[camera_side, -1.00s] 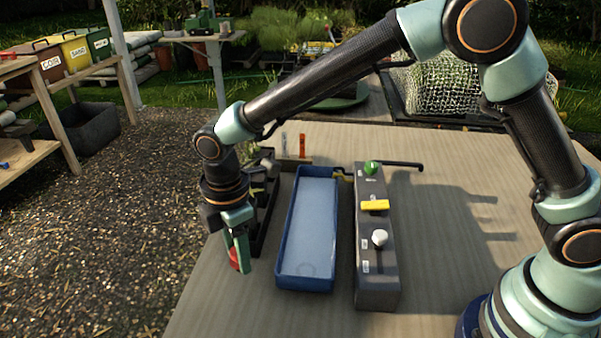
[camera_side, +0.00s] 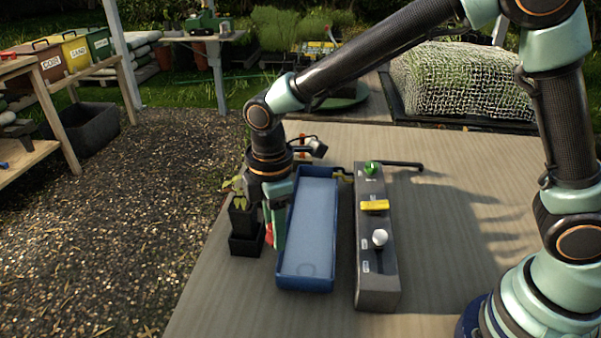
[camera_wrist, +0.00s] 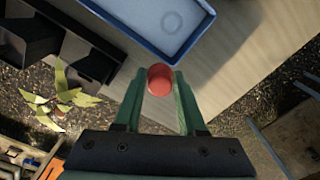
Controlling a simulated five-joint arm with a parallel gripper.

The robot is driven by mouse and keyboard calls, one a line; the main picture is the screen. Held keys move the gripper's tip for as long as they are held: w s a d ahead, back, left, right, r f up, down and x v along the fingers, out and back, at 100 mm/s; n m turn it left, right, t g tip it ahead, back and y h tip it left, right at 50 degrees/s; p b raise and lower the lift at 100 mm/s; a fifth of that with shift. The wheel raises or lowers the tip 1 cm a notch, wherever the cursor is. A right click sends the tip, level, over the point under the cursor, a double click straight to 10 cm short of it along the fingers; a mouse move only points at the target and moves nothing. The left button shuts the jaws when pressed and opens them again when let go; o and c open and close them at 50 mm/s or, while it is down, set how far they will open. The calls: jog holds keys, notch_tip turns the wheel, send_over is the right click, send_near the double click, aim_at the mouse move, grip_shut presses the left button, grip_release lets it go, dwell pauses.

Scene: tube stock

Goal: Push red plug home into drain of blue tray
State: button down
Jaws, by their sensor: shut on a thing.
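The blue tray (camera_side: 305,286) lies on the table with a pale floor. Its drain (camera_side: 307,269) shows as a faint ring near the front end. In the wrist view the drain ring (camera_wrist: 172,21) is at the top, ahead of the fingertips, and the near rim (camera_wrist: 150,46) of the tray lies between. My gripper (camera_side: 274,238) is at the tray's left wall, pointing down. In the wrist view my gripper (camera_wrist: 160,84) is shut on the red plug (camera_wrist: 160,78), whose round end faces the camera. In the side view the plug (camera_side: 268,237) is mostly hidden by the fingers.
A grey box (camera_side: 376,285) with green, yellow and white controls stands right of the tray. Black pots (camera_side: 245,238) and a leafy seedling (camera_side: 237,185) stand close left of my gripper. The table right of the box is clear.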

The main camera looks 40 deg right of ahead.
jog(key=m, duration=0.2)
send_over(307, 262)
jog(key=s+a, duration=0.1)
jog(key=s, duration=0.1)
jog(key=f, duration=0.5)
jog(key=shift+w+a+f, duration=0.1)
jog(key=shift+w+a, duration=0.05)
jog(key=shift+a, duration=0.05)
jog(key=shift+f, duration=2.3)
jog(key=shift+f, duration=0.1)
jog(key=shift+c, duration=2)
grip_release()
